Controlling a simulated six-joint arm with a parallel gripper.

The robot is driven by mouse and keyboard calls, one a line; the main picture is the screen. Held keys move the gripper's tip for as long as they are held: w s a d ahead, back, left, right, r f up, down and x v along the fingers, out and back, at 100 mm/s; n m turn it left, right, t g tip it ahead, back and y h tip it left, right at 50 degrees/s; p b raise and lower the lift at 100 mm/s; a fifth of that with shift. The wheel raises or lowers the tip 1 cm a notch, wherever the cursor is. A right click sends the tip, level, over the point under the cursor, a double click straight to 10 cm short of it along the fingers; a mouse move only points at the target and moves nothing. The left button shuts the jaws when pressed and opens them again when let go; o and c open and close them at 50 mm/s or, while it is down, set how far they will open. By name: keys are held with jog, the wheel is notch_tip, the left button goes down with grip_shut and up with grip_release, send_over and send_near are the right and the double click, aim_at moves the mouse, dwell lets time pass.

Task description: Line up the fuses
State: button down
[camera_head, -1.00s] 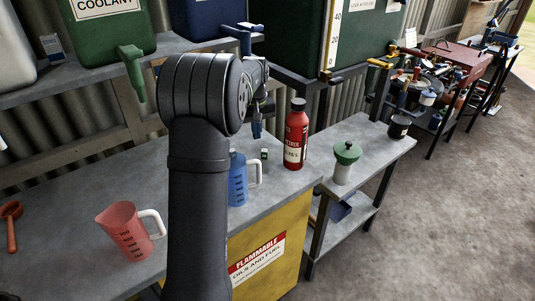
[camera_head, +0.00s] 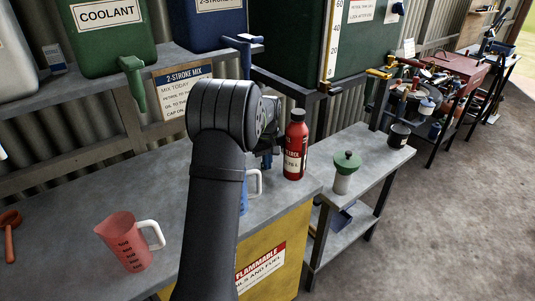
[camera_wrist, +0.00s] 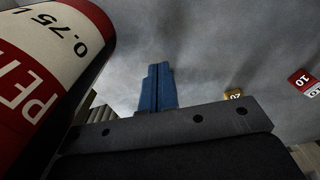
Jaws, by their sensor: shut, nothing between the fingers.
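My gripper shows in the wrist view with its blue fingers (camera_wrist: 157,88) together and empty. In the head view my gripper (camera_head: 268,160) is partly hidden behind my arm, low over the bench and just left of the red petrol bottle (camera_head: 295,145). The bottle also fills the left of the wrist view (camera_wrist: 45,60), close beside the fingers. At the right of the wrist view are two small fuse-like pieces, a yellow one marked 20 (camera_wrist: 233,94) and a red one marked 10 (camera_wrist: 302,82). Both are apart from the fingers. No fuses can be made out in the head view.
A blue jug (camera_head: 243,195) stands mostly hidden behind my arm. A red jug (camera_head: 122,243) stands on the bench (camera_head: 70,200) at the left. A green-lidded pot (camera_head: 344,172) and a dark tin (camera_head: 399,135) stand on the lower side table. The bench between the jugs and wall looks clear.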

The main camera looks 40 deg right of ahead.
jog(key=shift+f, duration=0.3)
jog(key=w, duration=0.7)
jog(key=shift+w+d, duration=0.2)
jog(key=shift+d, duration=0.2)
